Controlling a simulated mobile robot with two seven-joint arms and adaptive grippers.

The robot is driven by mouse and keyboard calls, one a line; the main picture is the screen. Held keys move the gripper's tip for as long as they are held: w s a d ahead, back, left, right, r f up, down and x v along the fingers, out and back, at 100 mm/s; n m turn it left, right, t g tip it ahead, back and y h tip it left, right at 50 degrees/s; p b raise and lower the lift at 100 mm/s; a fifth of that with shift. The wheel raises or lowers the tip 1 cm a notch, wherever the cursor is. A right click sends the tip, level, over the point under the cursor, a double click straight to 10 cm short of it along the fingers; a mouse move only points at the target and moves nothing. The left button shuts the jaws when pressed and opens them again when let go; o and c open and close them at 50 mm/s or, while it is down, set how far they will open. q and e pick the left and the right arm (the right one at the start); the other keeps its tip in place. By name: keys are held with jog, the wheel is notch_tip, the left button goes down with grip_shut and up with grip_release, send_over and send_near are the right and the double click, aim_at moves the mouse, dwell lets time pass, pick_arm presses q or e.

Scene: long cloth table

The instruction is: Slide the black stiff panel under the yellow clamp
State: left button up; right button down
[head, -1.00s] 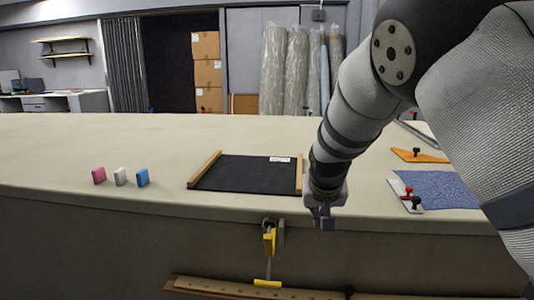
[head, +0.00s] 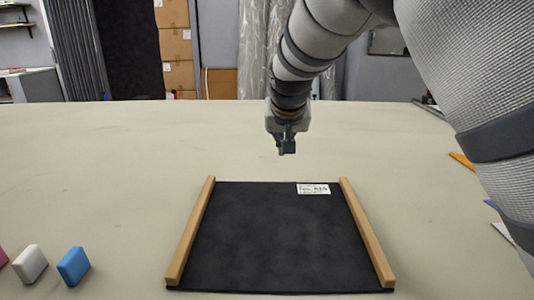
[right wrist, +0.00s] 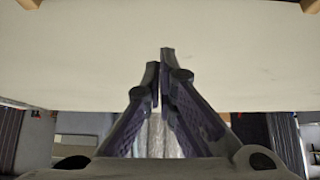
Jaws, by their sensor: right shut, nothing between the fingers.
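The black stiff panel (head: 270,240) lies flat on the cloth table between two wooden rails (head: 192,232) (head: 366,232). A white label (head: 313,189) is near its far right corner. My right gripper (head: 288,150) hangs in the air past the panel's far edge, apart from it. Its fingers (right wrist: 163,65) meet at the tips in the right wrist view, with nothing between them. The ends of both rails show at the top of that view. The yellow clamp is in no current view. My left gripper is not in view.
A blue block (head: 73,266) and a white block (head: 30,263) stand left of the panel, with a pink one cut off at the edge. An orange piece (head: 463,161) lies at the right, partly behind my arm. The table (head: 110,160) beyond the panel is mostly bare.

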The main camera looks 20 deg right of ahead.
jog(key=x, duration=0.3)
jog(key=b+x, duration=0.1)
jog(key=x, duration=0.2)
jog(key=s+x, duration=0.1)
jog(key=x, duration=0.2)
jog(key=shift+f+b, duration=0.35)
jog(key=shift+b, duration=0.05)
jog(key=shift+s+a+r+p, duration=0.3)
jog(key=shift+s+p, duration=0.1)
jog(key=shift+s, duration=0.2)
jog(key=shift+s+a+r+p, duration=0.2)
jog(key=shift+s+a+p, duration=0.15)
jog(key=shift+s, duration=0.3)
jog(key=shift+s+a+f, duration=0.15)
jog(key=shift+s+f, duration=0.05)
jog(key=shift+s, duration=0.15)
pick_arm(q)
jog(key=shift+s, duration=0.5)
pick_arm(e)
jog(key=shift+f, duration=0.15)
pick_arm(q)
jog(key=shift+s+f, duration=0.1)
pick_arm(e)
jog(key=shift+w, duration=0.1)
